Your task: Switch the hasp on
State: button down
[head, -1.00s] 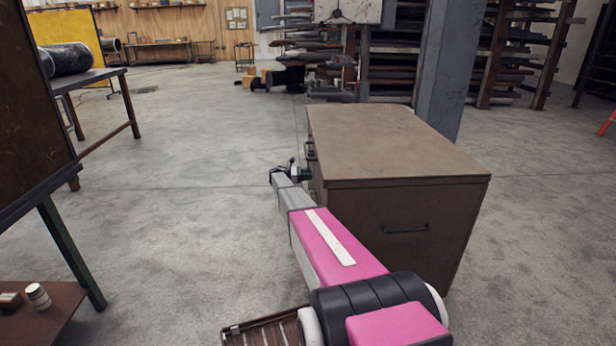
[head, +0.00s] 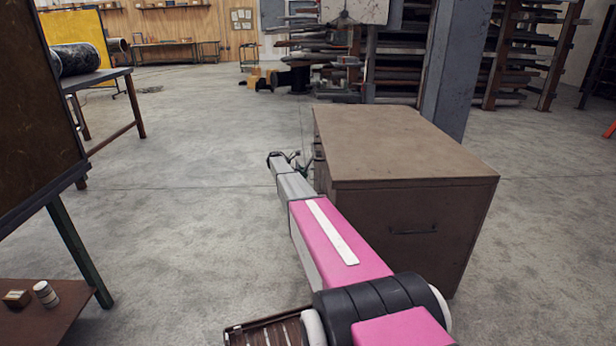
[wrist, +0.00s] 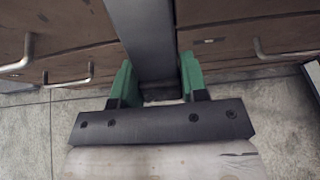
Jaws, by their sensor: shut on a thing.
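The cabinet (head: 410,150) is a low brown metal box; its drawer side faces left and is seen at a steep angle in the head view. In the wrist view a dark grey flat bar (wrist: 148,32), apparently the hasp, runs between two brown drawer fronts. My gripper (wrist: 157,72) has green fingers on both sides of this bar's lower end and is shut on it. In the head view my gripper (head: 303,163) is at the cabinet's left side, small and partly hidden by the cabinet edge. How the bar is latched cannot be seen.
Bent metal drawer handles stick out left (wrist: 75,75) and right (wrist: 280,50) of the bar. A table with a dark board (head: 40,110) stands at the left. A grey column (head: 445,70) rises behind the cabinet. The floor left of the cabinet is clear.

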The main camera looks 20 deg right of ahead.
jog(key=w+a+r+t+y, duration=0.1)
jog(key=a+r+t+y, duration=0.1)
jog(key=r+y, duration=0.5)
jog(key=a+r+t+y, duration=0.2)
jog(key=a+r+y, duration=0.1)
jog(key=r+y, duration=0.3)
jog(key=shift+w+a+r+y, duration=0.25)
jog(key=shift+w+r+y, duration=0.15)
jog(key=shift+r, duration=0.45)
jog(key=c, duration=0.6)
grip_release()
jog(key=shift+s, duration=0.1)
jog(key=shift+c, duration=0.2)
jog(key=shift+r, duration=0.1)
notch_tip(320, 180, up, 10)
jog(key=d, duration=0.2)
jog(key=shift+s+r, duration=0.25)
